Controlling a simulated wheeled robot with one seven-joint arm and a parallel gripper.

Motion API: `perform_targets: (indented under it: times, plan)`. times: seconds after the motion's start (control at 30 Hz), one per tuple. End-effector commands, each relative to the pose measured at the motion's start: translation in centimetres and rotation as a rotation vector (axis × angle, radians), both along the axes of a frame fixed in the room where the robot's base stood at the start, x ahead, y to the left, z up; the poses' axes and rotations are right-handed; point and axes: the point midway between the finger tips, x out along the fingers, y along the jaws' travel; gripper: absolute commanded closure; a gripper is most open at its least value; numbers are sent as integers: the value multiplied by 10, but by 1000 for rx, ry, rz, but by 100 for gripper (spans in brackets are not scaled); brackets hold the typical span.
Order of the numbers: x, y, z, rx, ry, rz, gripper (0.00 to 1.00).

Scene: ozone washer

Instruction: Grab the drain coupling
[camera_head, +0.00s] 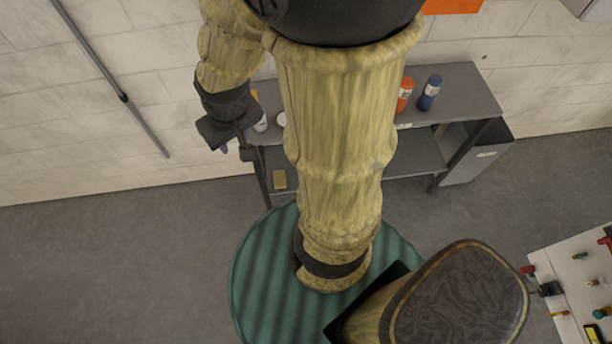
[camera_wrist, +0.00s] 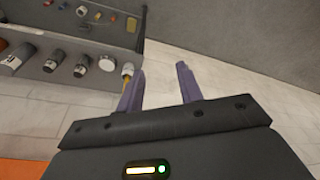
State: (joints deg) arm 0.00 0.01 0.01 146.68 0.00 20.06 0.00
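My gripper (camera_wrist: 160,82) is open, its two purple-grey fingers well apart with no object between them. In the head view my gripper (camera_head: 235,148) is at the left end of the grey shelf unit (camera_head: 457,86). In the wrist view a small white and yellow item (camera_wrist: 127,70) is right beside the left finger, partly hidden by it; I cannot tell if they touch. I cannot tell which item is the drain coupling. A white round item (camera_wrist: 107,63) and dark-and-white cylinders (camera_wrist: 82,65) are in a row on the shelf. My arm hides much of the shelf in the head view.
Orange (camera_head: 405,94) and blue (camera_head: 430,92) bottles stand on the top shelf. A yellow block (camera_head: 279,179) is lower down. A grey bin (camera_head: 477,158) stands at the right. A white table (camera_head: 569,290) with small parts is at lower right. Floor at left is clear.

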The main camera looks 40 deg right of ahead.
Motion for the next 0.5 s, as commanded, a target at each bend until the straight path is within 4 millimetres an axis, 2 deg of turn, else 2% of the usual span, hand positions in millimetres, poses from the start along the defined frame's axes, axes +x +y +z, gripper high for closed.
perform_targets:
  times: [0.07, 0.13, 0.17, 0.27, 0.37, 0.5]
  plan:
    - [0, 0, 0, 0, 0, 0, 64]
    - [0, 0, -1, 0, 0, 0, 52]
    - [0, 0, -2, 0, 0, 0, 49]
    - [0, 0, -10, 0, 0, 0, 49]
    - [0, 0, -28, 0, 0, 0, 49]
    - [0, 0, -65, 0, 0, 0, 49]
